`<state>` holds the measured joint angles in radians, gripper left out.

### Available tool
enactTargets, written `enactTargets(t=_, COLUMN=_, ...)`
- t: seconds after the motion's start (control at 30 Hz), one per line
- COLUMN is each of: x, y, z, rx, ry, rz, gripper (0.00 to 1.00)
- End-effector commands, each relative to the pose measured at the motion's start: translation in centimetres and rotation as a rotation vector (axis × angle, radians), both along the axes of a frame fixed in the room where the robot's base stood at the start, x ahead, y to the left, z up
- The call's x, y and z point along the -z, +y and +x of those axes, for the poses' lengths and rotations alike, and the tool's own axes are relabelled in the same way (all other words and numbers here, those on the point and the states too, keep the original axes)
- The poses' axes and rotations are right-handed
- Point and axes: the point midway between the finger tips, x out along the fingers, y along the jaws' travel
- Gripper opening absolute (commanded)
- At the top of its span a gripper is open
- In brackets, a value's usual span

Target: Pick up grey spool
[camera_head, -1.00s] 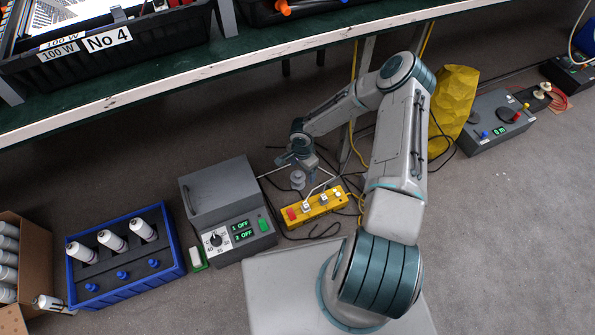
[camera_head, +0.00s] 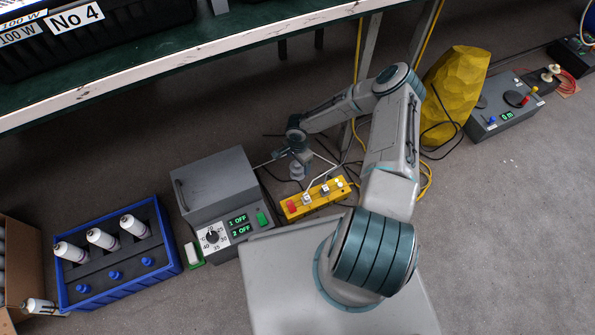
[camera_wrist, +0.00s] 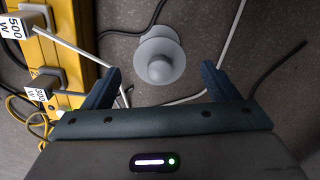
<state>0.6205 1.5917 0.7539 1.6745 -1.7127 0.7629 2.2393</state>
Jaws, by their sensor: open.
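The grey spool (camera_wrist: 160,58) stands on the grey floor in the wrist view, with a round flange and a domed knob facing the camera. My gripper (camera_wrist: 160,82) is open, with one dark finger on each side below the spool in the picture. The spool is ahead of the fingertips, near the middle of the gap, and I see no contact. In the head view the spool (camera_head: 297,172) is small and partly hidden beneath my gripper (camera_head: 297,156).
A yellow power strip (camera_head: 315,198) with plugs and cables lies close beside the spool. A grey control box (camera_head: 215,190) stands to its left. A blue crate with bottles (camera_head: 165,222) is farther left. The workbench edge (camera_head: 230,44) runs above. Thin cables cross the floor around the spool.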

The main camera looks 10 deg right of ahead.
Motion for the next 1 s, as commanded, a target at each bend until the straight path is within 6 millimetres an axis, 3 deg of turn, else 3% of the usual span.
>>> enactTargets(t=0.1, x=2.6, y=0.1, z=-0.2, rx=0.001, ry=0.003, rz=0.002, gripper=0.81)
enactTargets(t=0.23, x=4.2, y=0.1, z=-0.1, rx=-0.001, ry=0.002, rz=0.001, gripper=0.81)
enactTargets(t=0.57, x=4.6, y=0.1, z=0.0, rx=-0.002, ry=0.001, rz=0.000, gripper=0.81)
enactTargets(t=0.73, x=4.6, y=0.0, z=-0.1, rx=-0.002, ry=0.001, rz=0.000, gripper=0.34)
enactTargets(t=1.0, x=4.6, y=0.1, z=0.0, rx=-0.002, ry=0.001, rz=0.000, gripper=0.31)
